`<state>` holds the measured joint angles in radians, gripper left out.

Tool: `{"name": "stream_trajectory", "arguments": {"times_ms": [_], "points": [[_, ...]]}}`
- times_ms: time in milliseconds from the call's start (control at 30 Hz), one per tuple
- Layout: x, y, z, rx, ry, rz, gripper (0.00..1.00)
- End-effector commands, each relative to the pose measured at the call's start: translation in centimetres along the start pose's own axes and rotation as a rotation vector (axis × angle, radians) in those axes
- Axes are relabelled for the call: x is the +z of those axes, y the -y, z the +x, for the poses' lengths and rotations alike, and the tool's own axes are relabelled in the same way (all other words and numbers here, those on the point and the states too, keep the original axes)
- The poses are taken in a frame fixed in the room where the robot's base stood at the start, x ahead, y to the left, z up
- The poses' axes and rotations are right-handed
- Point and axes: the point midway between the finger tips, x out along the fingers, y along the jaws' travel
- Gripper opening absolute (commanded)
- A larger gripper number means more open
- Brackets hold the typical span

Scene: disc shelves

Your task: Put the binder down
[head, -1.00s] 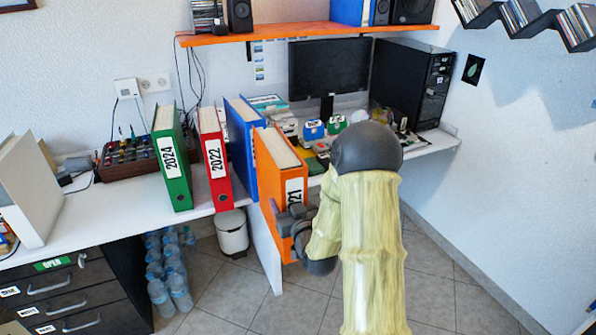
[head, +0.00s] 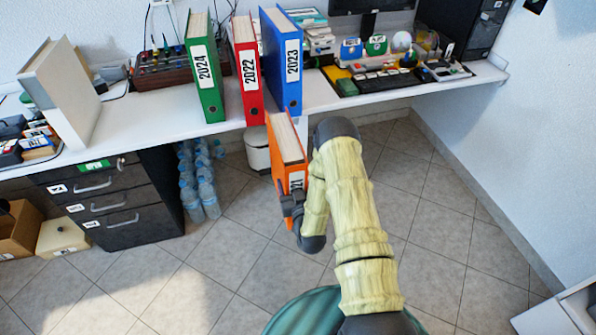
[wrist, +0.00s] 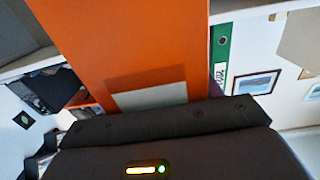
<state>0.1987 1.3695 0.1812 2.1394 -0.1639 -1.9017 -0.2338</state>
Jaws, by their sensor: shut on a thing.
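My gripper (head: 291,203) is shut on an orange binder (head: 286,150), gripping it low on its labelled spine. The binder is upright and slightly tilted, in front of the desk edge, with floor tiles behind and below it. In the wrist view the orange binder (wrist: 130,45) fills the upper middle, right against my gripper; the fingertips are hidden there. Green 2024 (head: 205,75), red 2022 (head: 246,70) and blue 2023 (head: 282,65) binders stand upright on the white desk (head: 150,122).
A grey binder (head: 65,95) stands at the desk's left. A keyboard (head: 385,83) and small items fill the right part. Below are a drawer unit (head: 110,200), water bottles (head: 197,180) and a white bin (head: 257,148). The desk has free room between the grey and green binders.

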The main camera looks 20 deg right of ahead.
Motion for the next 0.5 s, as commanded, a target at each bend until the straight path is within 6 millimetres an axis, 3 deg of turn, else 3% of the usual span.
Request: {"name": "stream_trajectory", "arguments": {"times_ms": [167,500], "points": [[2.1,1.0,-0.1,-0.005,-0.007,0.001,0.13],[3.7,1.4,-0.8,-0.009,-0.007,0.006,0.13]]}}
